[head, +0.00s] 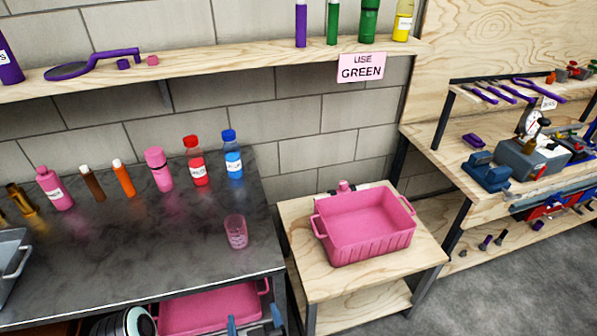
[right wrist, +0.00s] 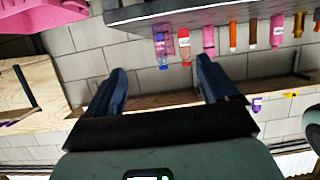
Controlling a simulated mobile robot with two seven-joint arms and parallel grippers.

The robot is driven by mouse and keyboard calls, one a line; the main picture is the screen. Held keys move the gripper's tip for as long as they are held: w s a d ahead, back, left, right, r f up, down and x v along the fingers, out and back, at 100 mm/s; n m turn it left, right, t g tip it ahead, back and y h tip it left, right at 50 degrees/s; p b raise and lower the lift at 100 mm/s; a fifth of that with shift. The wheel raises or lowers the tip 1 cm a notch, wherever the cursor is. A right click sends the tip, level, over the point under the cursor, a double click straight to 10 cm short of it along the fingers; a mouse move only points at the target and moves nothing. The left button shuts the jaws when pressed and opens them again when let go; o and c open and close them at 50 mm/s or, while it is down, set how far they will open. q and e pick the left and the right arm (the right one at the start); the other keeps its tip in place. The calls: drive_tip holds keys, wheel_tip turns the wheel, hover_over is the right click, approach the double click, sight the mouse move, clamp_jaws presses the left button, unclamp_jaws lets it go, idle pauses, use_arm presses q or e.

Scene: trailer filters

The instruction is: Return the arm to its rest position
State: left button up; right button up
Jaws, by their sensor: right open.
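My right gripper (head: 254,323) shows at the bottom edge of the head view, with only its blue fingertips visible. They are apart, in front of the dark bench's lower shelf area. In the right wrist view, which is upside down, the right gripper (right wrist: 160,82) has its two fingers spread wide. Nothing is held between them; the block wall and a wooden shelf show beyond. My left gripper is not in view.
A dark bench (head: 120,250) holds several bottles and a pink cup (head: 236,231). A pink bin (head: 280,292) sits beneath it. Right of it, a wooden stand (head: 310,285) bears a pink tub (head: 365,247). A wall shelf (head: 230,55) runs above the bench.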

drive_tip(key=d+f+m+g+h+p, duration=0.1)
drive_tip(key=d+f+g+p, duration=0.15)
drive_tip(key=d+f, duration=0.5)
drive_tip(key=d+f+m+g+h+p, duration=0.1)
drive_tip(key=d+f+g, duration=0.3)
drive_tip(key=f, duration=0.6)
use_arm(q)
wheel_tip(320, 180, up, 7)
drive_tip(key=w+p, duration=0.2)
drive_tip(key=p, duration=0.1)
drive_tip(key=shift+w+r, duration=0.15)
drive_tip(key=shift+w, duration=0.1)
use_arm(e)
drive_tip(key=s+d+f+m+g, duration=0.2)
drive_tip(key=s+d+f+g, duration=0.2)
drive_tip(key=s, duration=0.5)
drive_tip(key=s+d+f+m+g+y, duration=0.1)
drive_tip(key=s+d+f+m+g, duration=0.2)
drive_tip(key=s+d+f, duration=0.3)
drive_tip(key=s+f+g, duration=0.1)
drive_tip(key=s, duration=0.2)
drive_tip(key=shift+m+y, duration=0.3)
drive_tip(key=shift+s+d, duration=0.1)
